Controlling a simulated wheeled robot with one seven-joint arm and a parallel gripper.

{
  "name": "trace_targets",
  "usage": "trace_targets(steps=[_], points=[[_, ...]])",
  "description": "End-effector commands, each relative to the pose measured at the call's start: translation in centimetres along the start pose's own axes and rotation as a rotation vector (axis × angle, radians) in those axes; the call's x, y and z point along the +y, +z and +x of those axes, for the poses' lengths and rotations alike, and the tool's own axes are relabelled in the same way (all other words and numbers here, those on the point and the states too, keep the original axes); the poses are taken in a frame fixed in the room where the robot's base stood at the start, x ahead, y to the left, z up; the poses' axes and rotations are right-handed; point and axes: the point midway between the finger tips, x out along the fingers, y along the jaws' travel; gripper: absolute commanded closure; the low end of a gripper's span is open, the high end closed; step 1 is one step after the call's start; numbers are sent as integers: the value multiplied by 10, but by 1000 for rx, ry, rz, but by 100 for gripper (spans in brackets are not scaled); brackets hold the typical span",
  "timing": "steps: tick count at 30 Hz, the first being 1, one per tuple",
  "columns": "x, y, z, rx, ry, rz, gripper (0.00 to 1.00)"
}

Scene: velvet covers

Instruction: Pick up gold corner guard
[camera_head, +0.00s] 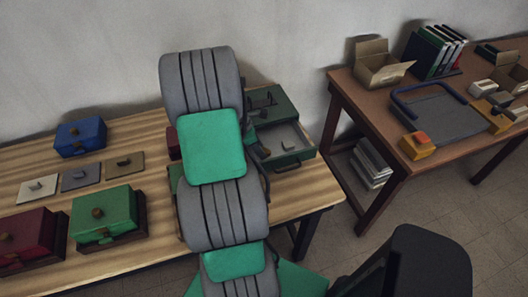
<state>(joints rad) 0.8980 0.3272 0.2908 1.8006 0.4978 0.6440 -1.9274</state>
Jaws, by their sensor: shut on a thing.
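I cannot pick out a gold corner guard anywhere in the head view. My own grey and green arm stands up through the middle of the picture and covers part of the left table. My gripper is hidden behind the arm, so its fingers and anything between them do not show. Small dark parts show at the arm's right edge beside an open drawer (288,137), but I cannot tell what they are. The drawer belongs to a dark green cabinet (266,97).
The left table (28,157) bears a blue box (80,137), a green box (104,214), a dark red box (28,238) and flat knobbed lids (80,178). The right table (352,88) bears a cardboard box (379,66), a grey tray (446,116) and an orange-yellow block (417,148).

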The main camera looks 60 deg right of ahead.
Motion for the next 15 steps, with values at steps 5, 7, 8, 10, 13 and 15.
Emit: trace_targets(steps=[5,7,8,10,13,15], points=[[0,0,0,0,0,0,88],[0,0,0,0,0,0,94],[0,0,0,0,0,0,96],[0,0,0,0,0,0,100],[0,0,0,0,0,0,100],[0,0,0,0,0,0,100]])
